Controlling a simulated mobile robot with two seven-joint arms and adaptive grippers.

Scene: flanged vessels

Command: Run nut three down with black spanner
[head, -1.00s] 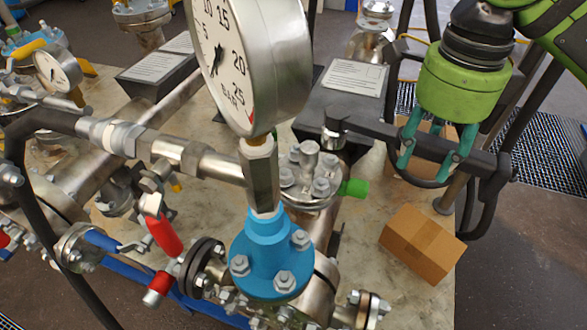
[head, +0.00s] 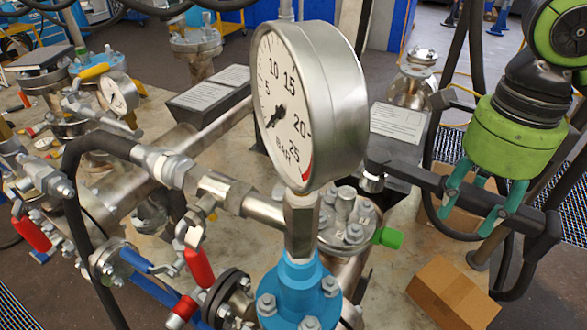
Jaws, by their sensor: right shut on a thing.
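My right gripper (head: 480,205), with teal fingers under a green body, is shut on the black spanner (head: 420,182) at the right. The spanner runs left, its far end beside the gauge. A shiny metal piece (head: 372,183) shows under that end, at the back right of a steel flange (head: 330,240). The gauge hides part of this flange. Several nuts and studs stand on it; I cannot tell which is nut three, nor whether the spanner sits on a nut. A blue flange (head: 290,275) with several nuts stands in front. My left gripper is not in view.
The large pressure gauge (head: 285,105) stands tall just left of the spanner end. A green cap (head: 388,237) sticks out from the flange. A cardboard box (head: 452,293) lies below the gripper. Black label stands (head: 395,130) and red-handled valves (head: 199,266) crowd the bench.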

